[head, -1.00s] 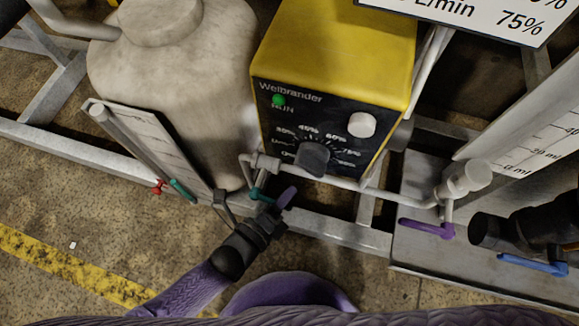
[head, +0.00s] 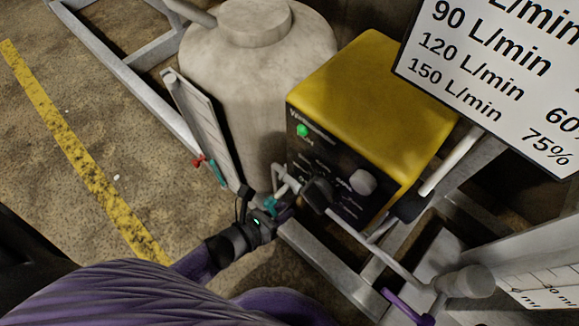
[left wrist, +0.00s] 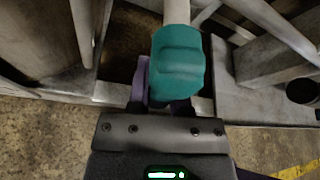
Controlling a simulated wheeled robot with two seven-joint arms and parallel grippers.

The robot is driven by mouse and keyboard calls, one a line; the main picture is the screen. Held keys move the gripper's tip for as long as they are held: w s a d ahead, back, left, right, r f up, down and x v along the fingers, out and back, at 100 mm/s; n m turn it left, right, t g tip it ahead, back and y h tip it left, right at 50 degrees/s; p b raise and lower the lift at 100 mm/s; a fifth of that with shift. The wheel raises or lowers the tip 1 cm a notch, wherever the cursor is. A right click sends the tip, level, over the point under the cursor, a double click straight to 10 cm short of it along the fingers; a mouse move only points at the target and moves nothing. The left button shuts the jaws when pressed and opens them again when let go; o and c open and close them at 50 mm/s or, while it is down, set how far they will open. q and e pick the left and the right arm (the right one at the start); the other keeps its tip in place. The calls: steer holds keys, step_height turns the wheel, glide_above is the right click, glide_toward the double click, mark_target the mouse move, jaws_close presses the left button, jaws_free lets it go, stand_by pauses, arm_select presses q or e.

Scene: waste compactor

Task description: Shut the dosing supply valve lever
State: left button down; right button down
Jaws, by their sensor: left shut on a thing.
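The dosing supply valve's teal lever (head: 271,205) is at the left end of the thin pipe in front of the yellow pump. My left gripper (head: 272,216) is at this lever, low in front of the pump. In the left wrist view the teal lever (left wrist: 178,65) stands large before the gripper (left wrist: 160,98), which is shut on it. A purple finger shows left of the lever; the other is mostly hidden behind it. The exact grip contact is hard to see. My right gripper is not in view.
The yellow pump (head: 372,105) stands behind the lever, with a pale tank (head: 255,90) to its left. A sight gauge with red (head: 198,162) and teal levers is close left. A purple lever (head: 405,305) is at lower right. A grey frame rail (head: 325,258) runs below.

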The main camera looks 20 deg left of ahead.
arm_select(q)
steer(key=shift+w+a+f+m+y+b, duration=0.15)
steer(key=shift+a+m+y+b, duration=0.15)
steer(key=shift+a+m+y, duration=0.25)
steer(key=shift+w+a+m+y+b, duration=0.15)
steer(key=shift+a+m+y+b, duration=0.15)
steer(key=shift+m, duration=0.35)
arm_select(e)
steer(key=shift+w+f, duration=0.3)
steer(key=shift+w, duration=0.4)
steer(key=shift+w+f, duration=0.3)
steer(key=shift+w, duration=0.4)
arm_select(q)
steer(key=c, duration=0.5)
jaws_free()
steer(key=shift+c, duration=0.2)
